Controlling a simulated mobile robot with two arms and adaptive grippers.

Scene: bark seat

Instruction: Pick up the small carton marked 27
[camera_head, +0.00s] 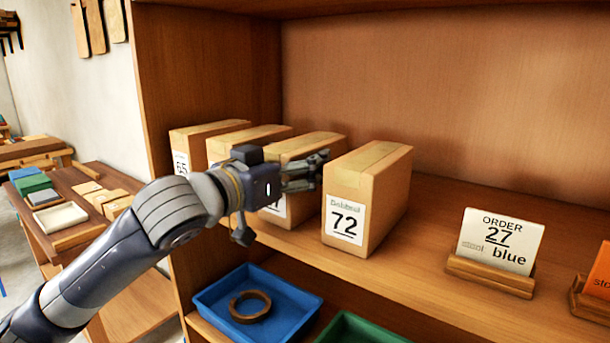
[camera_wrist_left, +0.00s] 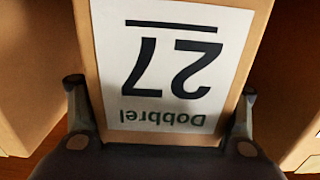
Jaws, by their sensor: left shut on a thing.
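The small carton marked 27 (camera_head: 308,142) is a tan box in a row on the wooden shelf, just left of the carton marked 72 (camera_head: 384,185). In the head view my left gripper (camera_head: 307,172) is in front of it and hides most of its label. In the left wrist view the white label (camera_wrist_left: 170,65) reads 27 and "Dobbrel" upside down. One finger of my left gripper (camera_wrist_left: 162,95) is on each side of this carton, shut on it. The carton appears to rest on the shelf. My right gripper is not in view.
Two more cartons stand to the left, one marked 55 (camera_head: 181,163) and one mostly hidden (camera_head: 245,135). An order card (camera_head: 500,240) reading 27 and blue stands at right. Below are a blue tray (camera_head: 210,300) holding a brown ring (camera_head: 250,306) and a green tray (camera_head: 355,330).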

